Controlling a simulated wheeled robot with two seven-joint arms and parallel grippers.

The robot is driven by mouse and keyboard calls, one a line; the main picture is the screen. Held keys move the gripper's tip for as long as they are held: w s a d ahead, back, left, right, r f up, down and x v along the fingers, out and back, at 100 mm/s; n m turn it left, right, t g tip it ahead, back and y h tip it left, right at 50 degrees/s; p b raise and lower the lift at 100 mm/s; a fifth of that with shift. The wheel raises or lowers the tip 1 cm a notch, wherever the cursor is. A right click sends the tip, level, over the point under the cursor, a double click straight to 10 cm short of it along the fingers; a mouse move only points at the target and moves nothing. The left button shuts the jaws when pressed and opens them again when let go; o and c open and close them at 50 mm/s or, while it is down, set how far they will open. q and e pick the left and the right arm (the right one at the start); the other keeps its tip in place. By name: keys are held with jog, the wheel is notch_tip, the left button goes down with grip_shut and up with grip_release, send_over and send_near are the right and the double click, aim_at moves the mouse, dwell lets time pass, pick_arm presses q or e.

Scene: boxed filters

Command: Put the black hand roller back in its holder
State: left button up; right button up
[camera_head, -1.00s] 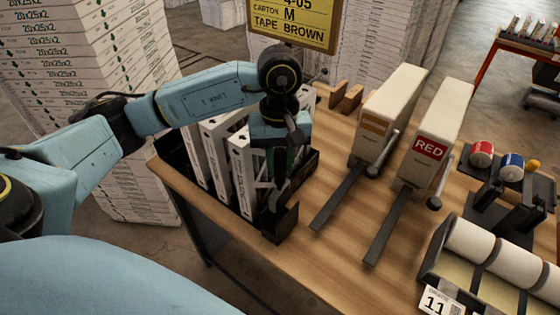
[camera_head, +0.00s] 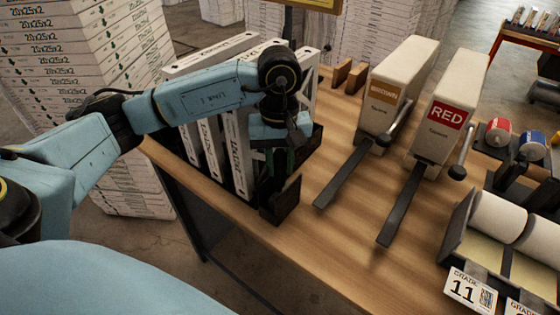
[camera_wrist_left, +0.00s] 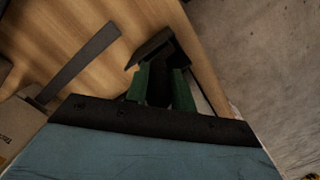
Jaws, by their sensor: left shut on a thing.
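My left gripper (camera_head: 277,163) points down at the right end of the black rack of white boxed filters, just behind its upright black end piece (camera_head: 282,202). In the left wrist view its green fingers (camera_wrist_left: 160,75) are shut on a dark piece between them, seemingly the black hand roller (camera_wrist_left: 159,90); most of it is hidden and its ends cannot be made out. A black stand (camera_head: 520,184) at the right edge carries a red roller (camera_head: 498,132) and a blue roller (camera_head: 533,146). My right gripper is not in view.
White boxed filters (camera_head: 236,150) stand left of and behind my gripper. A tray of white rolls (camera_head: 505,212) is front right. The front middle table is bare.

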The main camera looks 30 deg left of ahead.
pick_arm(q)
jog(key=shift+f, duration=0.3)
jog(key=o, duration=1.1)
jog(key=shift+c, duration=0.2)
jog(key=r, duration=0.8)
jog(key=w+r, duration=0.1)
jog(key=r, duration=0.3)
jog(key=shift+a, duration=0.3)
jog(key=shift+a+r, duration=0.1)
jog(key=shift+r, duration=0.6)
